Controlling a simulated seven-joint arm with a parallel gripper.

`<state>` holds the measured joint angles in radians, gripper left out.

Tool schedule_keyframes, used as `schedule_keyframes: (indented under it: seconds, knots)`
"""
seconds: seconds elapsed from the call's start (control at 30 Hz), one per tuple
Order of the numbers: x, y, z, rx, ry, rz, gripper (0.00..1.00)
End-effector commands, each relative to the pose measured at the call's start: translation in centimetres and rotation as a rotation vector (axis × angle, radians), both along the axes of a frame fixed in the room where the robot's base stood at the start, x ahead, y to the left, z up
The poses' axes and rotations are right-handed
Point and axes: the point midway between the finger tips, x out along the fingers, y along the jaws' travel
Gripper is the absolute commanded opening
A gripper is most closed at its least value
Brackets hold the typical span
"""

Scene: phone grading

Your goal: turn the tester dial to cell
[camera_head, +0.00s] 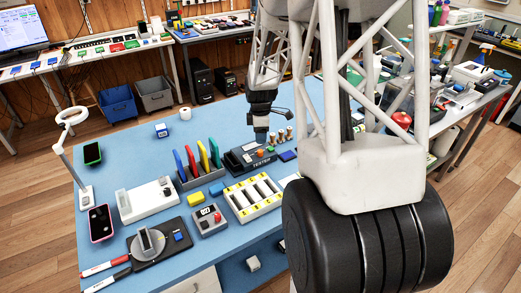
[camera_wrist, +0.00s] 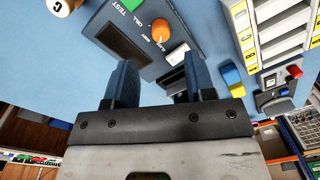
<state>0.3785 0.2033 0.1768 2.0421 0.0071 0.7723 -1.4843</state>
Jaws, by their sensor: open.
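The tester (camera_head: 236,163) is a dark box on the blue table. Its orange round dial (camera_wrist: 170,34) shows in the wrist view, with small labels around it; CELL is readable to its left. I cannot tell which label the dial points to. A dark screen (camera_wrist: 122,41) and a green button (camera_wrist: 131,4) are beside the dial. My gripper (camera_wrist: 162,82) is open, with its two dark blue fingers apart and nothing between them. In the head view my gripper (camera_head: 261,137) is above the tester, near the dial, and appears apart from it.
Upright cells (camera_head: 281,136) stand just right of the tester. A white and yellow slotted tray (camera_head: 229,199) lies in front of it. A rack with coloured upright panels (camera_head: 191,163) stands to its left. A small grey box with a red button (camera_head: 208,220) is nearer the front.

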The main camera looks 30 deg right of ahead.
Motion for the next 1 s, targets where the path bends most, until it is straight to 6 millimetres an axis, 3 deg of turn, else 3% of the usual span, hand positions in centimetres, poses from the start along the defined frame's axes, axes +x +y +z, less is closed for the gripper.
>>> schedule_keyframes:
  seconds: [0.6, 1.0]
  knots:
    - [-0.3, 0.2, -6.3, 0.001, 0.002, 0.000, 0.50]
    - [-0.3, 0.2, -7.0, 0.000, 0.000, 0.000, 0.50]
